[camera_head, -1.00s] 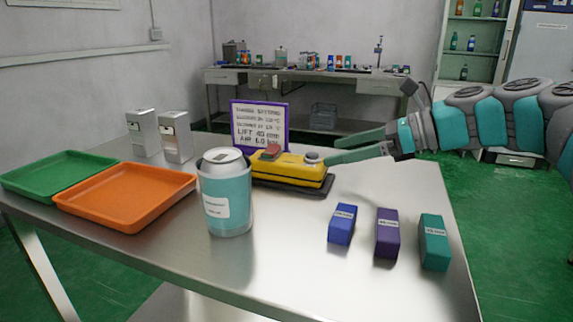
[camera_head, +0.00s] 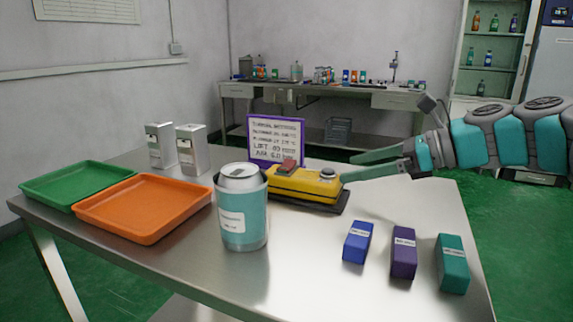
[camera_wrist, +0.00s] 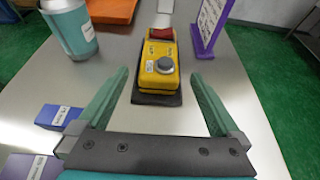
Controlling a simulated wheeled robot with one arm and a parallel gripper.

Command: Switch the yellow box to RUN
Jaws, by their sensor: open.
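The yellow box (camera_head: 303,184) lies on a dark base on the steel table. It has a red rocker-like part (camera_head: 287,167) at its left end and a round grey knob (camera_head: 328,173) at its right end. In the wrist view the yellow box (camera_wrist: 154,75) is straight ahead, with the knob (camera_wrist: 164,65) at its near end and the red part (camera_wrist: 161,36) at its far end. Its labels are too small to read. My gripper (camera_head: 348,169) is open and empty at the box's right end. In the wrist view its fingers (camera_wrist: 157,88) stand apart, either side of the near end.
A purple-framed sign (camera_head: 275,135) stands close behind the box. A teal can (camera_head: 243,215) stands in front of its left end. Blue (camera_head: 357,243), purple (camera_head: 403,253) and teal (camera_head: 452,264) blocks lie front right. Orange (camera_head: 150,236) and green (camera_head: 50,200) trays and two metal dispensers (camera_head: 191,152) are left.

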